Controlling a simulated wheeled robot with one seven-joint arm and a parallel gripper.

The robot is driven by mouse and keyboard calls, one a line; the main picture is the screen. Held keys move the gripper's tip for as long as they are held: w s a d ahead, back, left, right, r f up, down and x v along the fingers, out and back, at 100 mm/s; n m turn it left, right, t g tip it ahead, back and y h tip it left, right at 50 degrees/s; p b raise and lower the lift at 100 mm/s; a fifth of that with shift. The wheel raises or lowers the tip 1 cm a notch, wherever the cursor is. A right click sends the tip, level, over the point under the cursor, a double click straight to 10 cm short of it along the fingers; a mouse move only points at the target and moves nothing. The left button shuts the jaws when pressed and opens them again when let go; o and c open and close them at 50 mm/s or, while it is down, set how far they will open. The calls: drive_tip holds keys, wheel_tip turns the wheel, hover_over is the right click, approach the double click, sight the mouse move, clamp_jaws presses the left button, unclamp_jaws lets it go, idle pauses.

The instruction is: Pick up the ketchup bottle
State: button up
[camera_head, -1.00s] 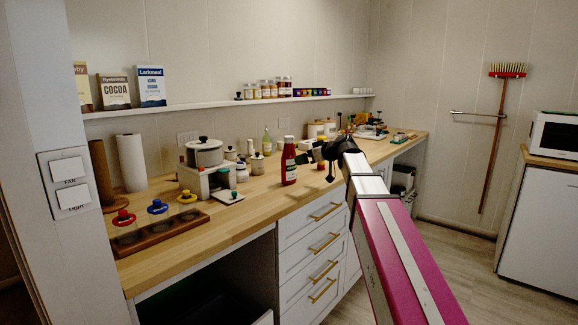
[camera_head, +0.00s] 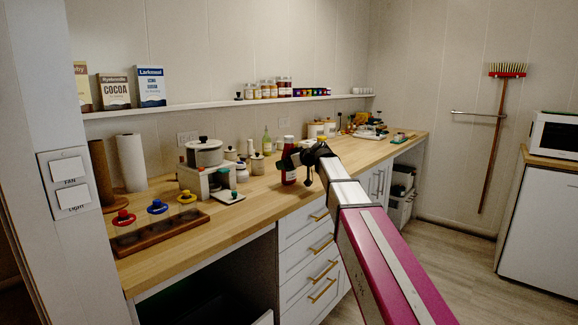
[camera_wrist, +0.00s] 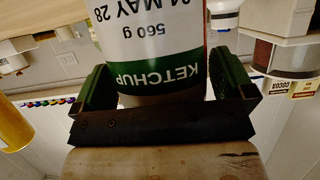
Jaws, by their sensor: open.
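One finger is on each side of the bottle. I cannot tell whether either finger touches it.
A white appliance with a pot (camera_head: 205,153) and small jars stand left of the bottle on the counter (camera_head: 235,222). A glass bottle (camera_head: 267,141) and white canisters (camera_head: 315,129) stand behind. A wall shelf (camera_head: 200,106) runs above. Drawers (camera_head: 310,255) are below.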

sight(289, 152)
drive_tip(key=c, duration=1.2)
drive_tip(key=shift+o, duration=0.2)
wheel_tip(289, 152, up, 4)
drive_tip(key=shift+r, duration=0.2)
drive_tip(key=s+a+r, duration=0.7)
drive_tip(key=s+a, duration=0.1)
drive_tip(key=s, duration=0.1)
wheel_tip(289, 152, up, 12)
drive_tip(key=shift+w+f, duration=0.15)
drive_tip(key=shift+w, duration=0.05)
idle(0.4)
